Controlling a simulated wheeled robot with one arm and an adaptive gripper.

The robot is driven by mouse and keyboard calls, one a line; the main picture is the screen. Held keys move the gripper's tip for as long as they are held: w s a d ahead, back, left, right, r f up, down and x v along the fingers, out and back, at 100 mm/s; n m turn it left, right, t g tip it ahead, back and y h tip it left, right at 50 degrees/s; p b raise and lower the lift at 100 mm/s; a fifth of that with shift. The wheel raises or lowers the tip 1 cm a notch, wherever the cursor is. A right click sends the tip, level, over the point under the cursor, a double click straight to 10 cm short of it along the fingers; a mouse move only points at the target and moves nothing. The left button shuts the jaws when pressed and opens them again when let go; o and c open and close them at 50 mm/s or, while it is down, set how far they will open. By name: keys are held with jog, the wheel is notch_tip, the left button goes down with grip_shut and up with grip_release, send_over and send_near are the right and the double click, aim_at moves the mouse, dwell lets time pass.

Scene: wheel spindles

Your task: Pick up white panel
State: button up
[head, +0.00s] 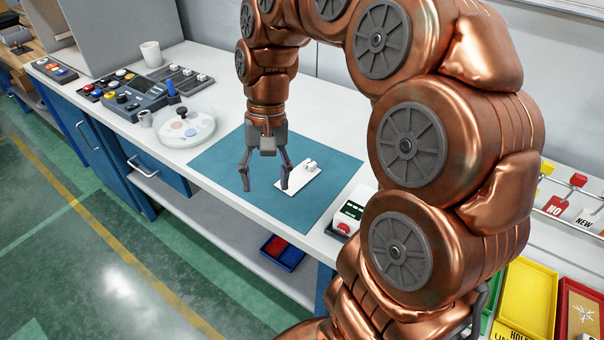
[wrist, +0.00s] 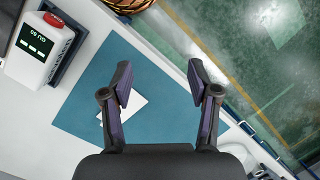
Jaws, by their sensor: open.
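The white panel (head: 306,180) lies flat on the blue mat (head: 222,163) on the workbench, with small white raised parts on its top. In the wrist view the white panel (wrist: 133,103) shows partly behind the left finger, which hides some of it. My gripper (head: 265,178) is open and empty above the mat, its right finger in front of the panel's left end in the head view. In the wrist view my gripper (wrist: 160,82) has its fingers spread wide, with mostly bare mat between them. How high it is over the panel I cannot tell.
A white device with a red button (head: 346,220) stands at the mat's right corner. A round white tray (head: 185,130) and a control box (head: 137,97) are to the left. A white mug (head: 151,54) stands behind. The bench's front edge is close to the mat.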

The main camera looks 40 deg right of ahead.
jog(key=w+d+m, duration=0.2)
jog(key=w+d, duration=0.3)
jog(key=m+y, duration=0.2)
jog(key=m, duration=0.6)
send_near(314, 163)
jog(key=f, duration=0.2)
jog(key=shift+d+t, duration=0.3)
jog(key=shift+d, duration=0.05)
jog(key=shift+x, duration=1.15)
jog(key=shift+a+f+p, duration=0.4)
jog(key=shift+p, duration=0.05)
jog(key=shift+w+a+p+x, duration=0.1)
jog(key=shift+p+x, duration=0.25)
jog(key=shift+x, duration=0.7)
jog(key=shift+w+a+p+x, duration=0.1)
jog(key=shift+p+x, duration=0.2)
jog(key=shift+x, duration=0.75)
jog(key=shift+r, duration=0.1)
grip_shut()
